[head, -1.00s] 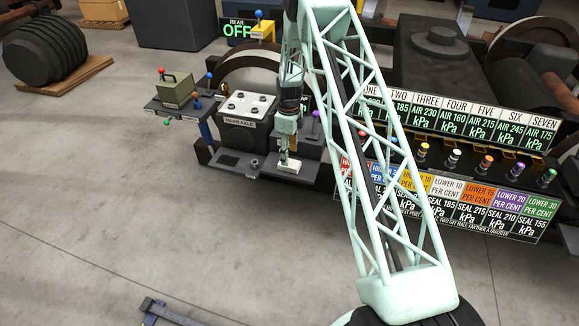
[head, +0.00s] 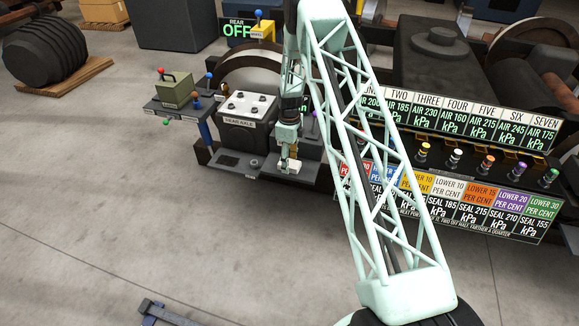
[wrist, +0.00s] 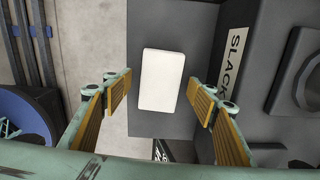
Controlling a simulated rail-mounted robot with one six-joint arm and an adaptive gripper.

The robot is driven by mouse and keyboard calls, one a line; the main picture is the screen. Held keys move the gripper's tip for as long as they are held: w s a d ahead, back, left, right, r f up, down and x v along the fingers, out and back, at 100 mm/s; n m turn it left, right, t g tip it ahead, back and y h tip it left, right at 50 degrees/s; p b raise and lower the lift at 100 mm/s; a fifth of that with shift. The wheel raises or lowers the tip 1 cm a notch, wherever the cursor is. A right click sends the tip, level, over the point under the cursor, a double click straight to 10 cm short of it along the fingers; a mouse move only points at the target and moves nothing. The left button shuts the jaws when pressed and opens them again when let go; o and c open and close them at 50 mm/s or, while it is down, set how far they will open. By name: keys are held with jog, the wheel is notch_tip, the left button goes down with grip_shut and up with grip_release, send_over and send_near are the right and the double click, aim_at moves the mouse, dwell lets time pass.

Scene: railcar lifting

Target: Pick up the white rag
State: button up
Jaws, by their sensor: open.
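The white rag (wrist: 162,80) is a small pale block-like rectangle. In the wrist view it lies between and ahead of my open fingers, on a dark grey ledge. In the head view the white rag (head: 293,167) shows at the front of the ledge beside the rear axle box, just below my gripper (head: 289,155). In the wrist view my gripper (wrist: 160,101) has its two yellow-padded fingers spread wide, one on each side of the rag, with gaps on both sides. I cannot tell how far above the rag the fingertips are.
The dark ledge (wrist: 154,122) has a "SLACK" label (wrist: 233,55) to the right of the rag. The rear axle box (head: 247,107) stands left of my gripper. A panel of labels and coloured knobs (head: 455,160) is at right. Open floor (head: 130,220) lies at front left.

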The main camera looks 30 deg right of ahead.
jog(key=c, duration=0.9)
jog(key=shift+r, duration=0.15)
jog(key=shift+c, duration=0.2)
jog(key=shift+r+p, duration=0.55)
jog(key=shift+r, duration=1.05)
jog(key=s+r+p, duration=0.1)
jog(key=s+p, duration=0.1)
jog(key=s, duration=1.4)
jog(key=shift+a+r, duration=0.25)
jog(key=shift+o, duration=1.4)
jog(key=shift+c, duration=1.1)
